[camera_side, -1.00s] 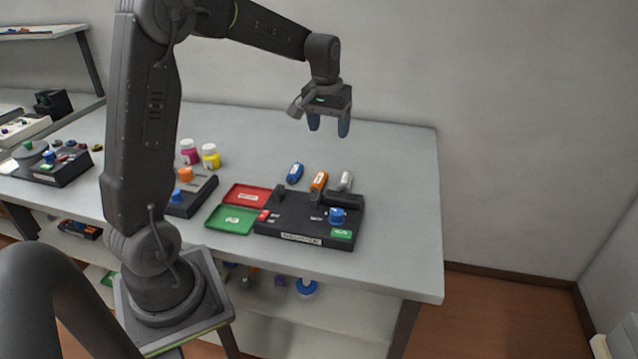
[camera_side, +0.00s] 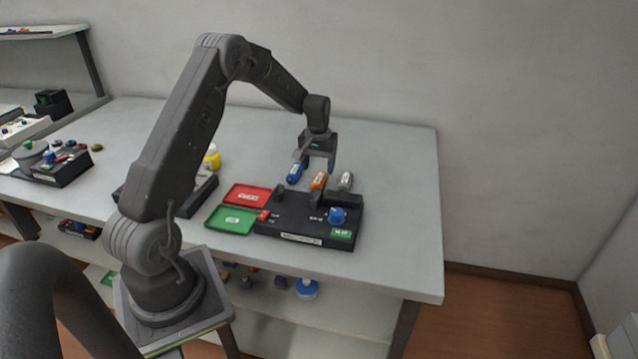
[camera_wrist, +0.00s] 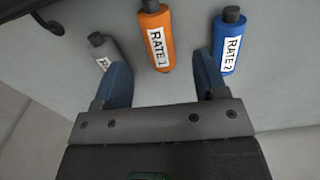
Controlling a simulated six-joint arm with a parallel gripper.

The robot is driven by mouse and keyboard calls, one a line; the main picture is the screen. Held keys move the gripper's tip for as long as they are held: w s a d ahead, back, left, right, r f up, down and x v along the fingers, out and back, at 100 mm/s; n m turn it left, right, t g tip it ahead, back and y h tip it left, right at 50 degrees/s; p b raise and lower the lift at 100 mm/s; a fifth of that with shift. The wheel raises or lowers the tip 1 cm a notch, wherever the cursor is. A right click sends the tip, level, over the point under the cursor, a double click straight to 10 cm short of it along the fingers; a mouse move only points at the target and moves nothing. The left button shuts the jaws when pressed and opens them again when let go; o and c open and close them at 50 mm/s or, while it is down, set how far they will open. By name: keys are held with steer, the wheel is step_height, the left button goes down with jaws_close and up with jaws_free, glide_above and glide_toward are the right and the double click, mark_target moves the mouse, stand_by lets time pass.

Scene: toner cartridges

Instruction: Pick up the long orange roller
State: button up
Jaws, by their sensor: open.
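The orange roller (camera_side: 319,181) lies on the table behind the black device, between a blue roller (camera_side: 295,172) and a grey roller (camera_side: 345,181). In the wrist view the orange roller (camera_wrist: 156,38) has a dark end cap and a white label reading "RATE 1". My gripper (camera_side: 319,166) is open and empty, above and slightly behind the rollers. In the wrist view its two blue fingers (camera_wrist: 164,80) stand apart, with the orange roller between and ahead of them. The left finger appears close to the grey roller (camera_wrist: 106,52), the right one to the blue roller (camera_wrist: 235,42).
The black device (camera_side: 290,222) with a blue knob (camera_side: 337,216) stands just in front of the rollers. A red tray (camera_side: 247,197) and a green tray (camera_side: 231,220) lie to its left. The table behind and right of the rollers is clear.

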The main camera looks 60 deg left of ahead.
mark_target(319, 178)
steer(key=shift+w+a+f, duration=0.1)
steer(key=shift+f, duration=1.3)
steer(key=shift+w+f, duration=0.1)
steer(key=shift+f, duration=1.25)
steer(key=shift+c, duration=0.2)
steer(key=c, duration=1)
steer(key=shift+r, duration=0.1)
